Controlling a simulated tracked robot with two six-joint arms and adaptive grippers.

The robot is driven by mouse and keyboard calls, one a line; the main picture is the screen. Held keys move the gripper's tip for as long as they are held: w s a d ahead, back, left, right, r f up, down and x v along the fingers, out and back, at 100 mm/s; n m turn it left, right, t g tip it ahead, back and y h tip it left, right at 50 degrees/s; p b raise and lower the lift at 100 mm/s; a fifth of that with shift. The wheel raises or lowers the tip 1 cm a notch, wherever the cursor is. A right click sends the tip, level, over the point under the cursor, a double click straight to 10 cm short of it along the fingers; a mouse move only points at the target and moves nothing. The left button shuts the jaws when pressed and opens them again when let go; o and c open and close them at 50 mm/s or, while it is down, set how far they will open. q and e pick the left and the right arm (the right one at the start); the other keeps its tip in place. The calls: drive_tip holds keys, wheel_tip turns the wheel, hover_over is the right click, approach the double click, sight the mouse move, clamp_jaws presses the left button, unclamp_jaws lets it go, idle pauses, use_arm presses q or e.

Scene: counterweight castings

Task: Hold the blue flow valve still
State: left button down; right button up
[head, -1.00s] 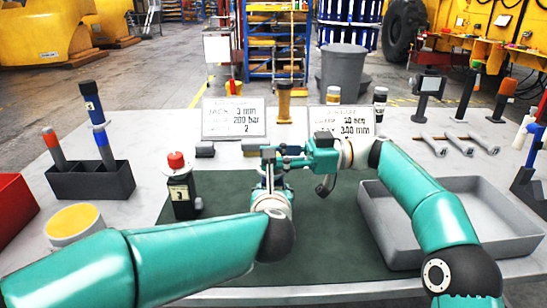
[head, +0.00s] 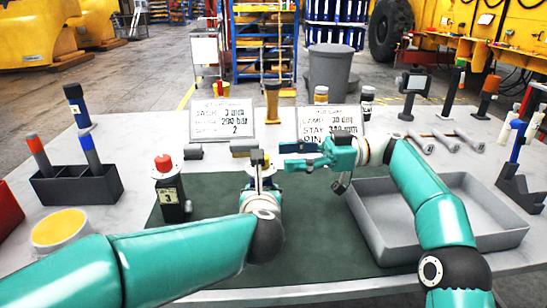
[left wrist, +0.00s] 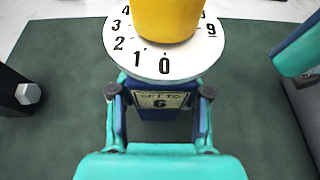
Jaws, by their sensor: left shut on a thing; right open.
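The blue flow valve (left wrist: 160,130) stands upright in the left wrist view, with a plate reading "SET TO 6". On top are a white numbered dial (left wrist: 163,65) and a yellow knob (left wrist: 165,18). No pointer can be made out, and the knob's top is cut off. My left gripper (left wrist: 159,100) is shut on the valve's body, one finger on each side. In the head view the left gripper (head: 262,182) hides most of the valve; its yellow knob (head: 257,158) shows above. My right gripper (head: 285,156) is open and empty, just right of the knob and apart from it.
A black jack with a red cap (head: 168,190) stands left of the valve on the green mat (head: 215,195). A grey tray (head: 395,240) lies right, under my right arm. Two signs (head: 222,120) stand behind. A dark holder (head: 77,187) and yellow-topped disc (head: 60,229) are at left.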

drive_tip(key=shift+d, duration=0.65)
